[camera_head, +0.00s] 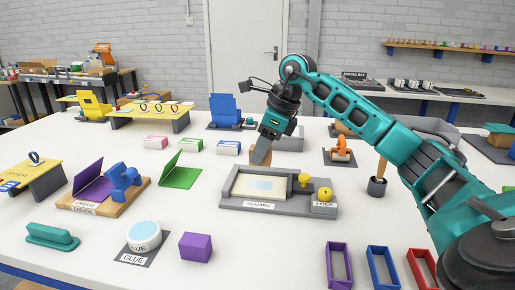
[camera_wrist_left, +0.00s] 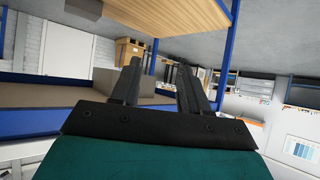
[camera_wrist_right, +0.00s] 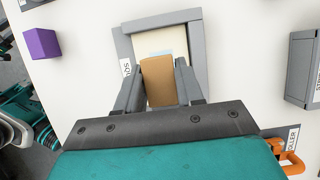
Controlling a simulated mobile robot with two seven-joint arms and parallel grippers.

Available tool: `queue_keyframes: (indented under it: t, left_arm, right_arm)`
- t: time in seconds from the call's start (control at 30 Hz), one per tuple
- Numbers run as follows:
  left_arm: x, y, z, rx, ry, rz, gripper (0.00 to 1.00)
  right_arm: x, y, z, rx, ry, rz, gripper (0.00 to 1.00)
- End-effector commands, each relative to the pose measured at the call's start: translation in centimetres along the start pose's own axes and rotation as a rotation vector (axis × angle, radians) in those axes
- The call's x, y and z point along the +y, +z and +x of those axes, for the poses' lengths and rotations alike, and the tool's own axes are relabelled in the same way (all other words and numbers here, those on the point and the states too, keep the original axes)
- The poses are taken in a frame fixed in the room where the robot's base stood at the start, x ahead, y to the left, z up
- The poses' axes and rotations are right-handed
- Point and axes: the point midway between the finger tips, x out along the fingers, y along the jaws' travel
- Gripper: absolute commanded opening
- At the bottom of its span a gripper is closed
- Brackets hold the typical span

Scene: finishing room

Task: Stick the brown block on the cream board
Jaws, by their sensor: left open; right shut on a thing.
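My right gripper (camera_head: 261,154) is shut on the brown block (camera_wrist_right: 158,82), which shows between its two fingers in the right wrist view. In the head view the gripper is at the back edge of the grey fixture labelled SQUARE (camera_head: 232,203). The cream board (camera_head: 243,185) lies flat in that fixture, with a pale blue patch on it. The board (camera_wrist_right: 150,44) also shows beyond the block in the right wrist view. Whether block and board touch cannot be told. My left gripper (camera_wrist_left: 157,68) is open and empty, away from the table.
Yellow knobs (camera_head: 304,179) stand on the fixture's right side. A round glue pot (camera_head: 144,236), a purple cube (camera_head: 195,247) and a teal-handled tool (camera_head: 52,236) are at the front left. Coloured frames (camera_head: 339,266) lie at the front right. White table is clear before the fixture.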

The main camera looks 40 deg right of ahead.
Motion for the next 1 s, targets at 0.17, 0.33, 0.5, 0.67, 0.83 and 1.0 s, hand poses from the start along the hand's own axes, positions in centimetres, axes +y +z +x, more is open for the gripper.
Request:
queue_keyframes:
  t: [0.17,0.33,0.5,0.67,0.83,1.0]
  left_arm:
    - [0.7,1.3,1.0,-0.006,0.017,-0.004,0.45]
    - [1.4,1.7,1.8,0.0,0.035,-0.005,0.45]
    - [1.2,0.9,2.1,0.021,0.035,0.0,0.45]
    - [1.1,1.1,2.3,0.021,0.033,0.001,0.45]
    - [1.1,1.2,2.2,0.018,0.032,0.0,0.45]
    - [1.1,1.5,2.2,0.013,0.032,-0.001,0.45]
  right_arm:
    - [0.1,-0.8,1.9,0.0,0.0,0.0,0.1]
    - [0.1,-1.4,3.5,-0.001,0.0,0.0,0.1]
    - [0.1,-1.9,4.5,0.001,0.001,0.0,0.1]
    - [0.1,-2.0,4.9,0.0,0.001,0.0,0.1]
    - [0.1,-2.0,4.9,0.0,0.001,0.0,0.1]
    - [0.1,-2.0,4.9,0.0,0.001,0.0,0.1]
